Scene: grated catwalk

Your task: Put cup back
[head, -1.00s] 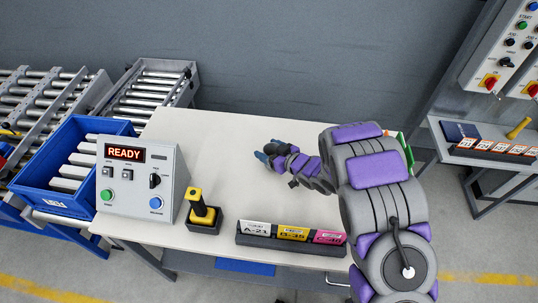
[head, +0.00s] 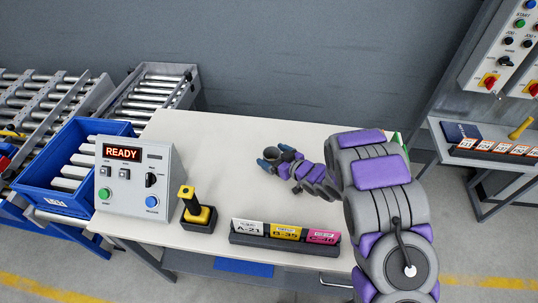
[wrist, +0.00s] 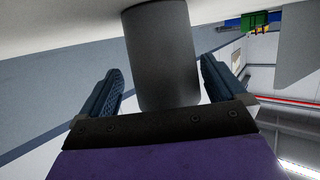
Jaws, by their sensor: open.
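A dark grey cup (head: 271,153) stands on the cream worktop (head: 225,130) near its middle. In the wrist view the cup (wrist: 162,55) is a plain grey cylinder between the two blue padded fingers. My gripper (head: 275,158) is open, with one finger on each side of the cup. In the wrist view my gripper (wrist: 160,85) shows gaps between both fingers and the cup wall. The wrist picture is turned, with the worktop along the top.
A blue crate (head: 60,165) and roller conveyors (head: 150,95) are at left. A second bench (head: 485,150) is at right.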

